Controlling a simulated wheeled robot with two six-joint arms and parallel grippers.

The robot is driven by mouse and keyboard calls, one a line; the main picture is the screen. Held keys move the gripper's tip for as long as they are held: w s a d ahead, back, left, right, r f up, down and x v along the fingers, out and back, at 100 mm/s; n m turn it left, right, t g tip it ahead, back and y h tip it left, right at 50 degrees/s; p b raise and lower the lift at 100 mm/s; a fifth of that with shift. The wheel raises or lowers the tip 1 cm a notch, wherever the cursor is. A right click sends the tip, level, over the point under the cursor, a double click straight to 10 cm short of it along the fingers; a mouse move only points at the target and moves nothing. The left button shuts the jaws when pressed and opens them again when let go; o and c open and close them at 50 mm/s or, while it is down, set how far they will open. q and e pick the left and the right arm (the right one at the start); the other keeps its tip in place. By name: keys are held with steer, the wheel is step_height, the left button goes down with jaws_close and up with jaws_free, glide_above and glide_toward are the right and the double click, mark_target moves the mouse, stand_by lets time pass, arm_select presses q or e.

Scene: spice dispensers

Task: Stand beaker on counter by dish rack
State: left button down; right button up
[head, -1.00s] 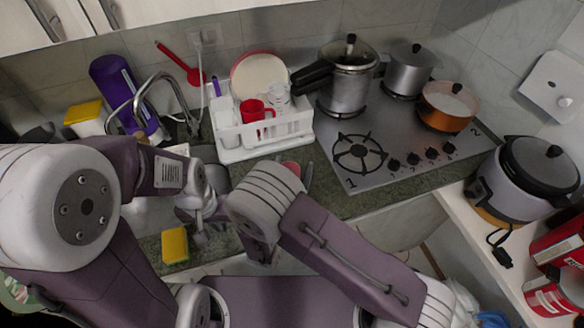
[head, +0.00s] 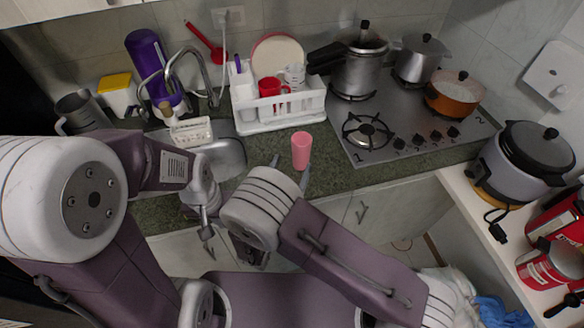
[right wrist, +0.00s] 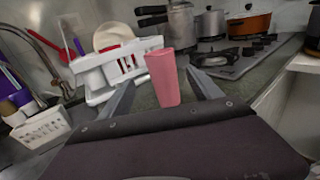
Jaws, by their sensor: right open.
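The pink beaker (head: 301,150) stands upright on the green counter, in front of the white dish rack (head: 282,112) and left of the hob. My right gripper (head: 290,164) is open just in front of it, with its fingers at either side. In the right wrist view the beaker (right wrist: 162,78) shows between the spread fingers (right wrist: 161,84), apparently clear of both; its foot is partly hidden by the gripper body. My left gripper (head: 207,236) hangs low over the front of the counter, and its jaws are too small to read.
The rack holds a red mug (head: 272,87) and a plate (head: 277,54). The hob (head: 408,120) with several pots is to the right. The sink (head: 222,158), tap (head: 188,62) and purple bottle (head: 152,65) are to the left. Bare counter (head: 340,178) lies right of the beaker.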

steer(key=shift+w, duration=0.1)
steer(key=d+m+g+h, duration=0.1)
steer(key=d, duration=0.1)
steer(key=d+m+g+h, duration=0.1)
steer(key=d, duration=0.1)
steer(key=d+m+g+h, duration=0.1)
steer(key=d, duration=0.1)
steer(key=shift+d+r+h, duration=0.15)
steer(key=shift+d+h, duration=0.25)
steer(key=s+d+f+m+g+h, duration=0.1)
steer(key=s+d+m+g, duration=0.45)
steer(key=d, duration=0.25)
steer(key=s+d+f+m+g+h, duration=0.1)
steer(key=s+d+m+g, duration=0.3)
steer(key=d+m+g, duration=0.25)
steer(key=s+f+m+g+y, duration=0.35)
steer(key=s+m+y, duration=0.4)
steer(key=m, duration=0.25)
steer(key=r+m+y, duration=0.1)
steer(key=m, duration=0.1)
steer(key=w+a+m+t+y, duration=0.1)
steer(key=m, duration=0.2)
steer(key=w+a+r+m+t+y, duration=0.1)
steer(key=m, duration=0.1)
steer(key=shift+w+a+r+m+t+y, duration=0.1)
steer(key=shift+w+r+m+t+y, duration=0.1)
steer(key=shift+r+m+t+y, duration=0.15)
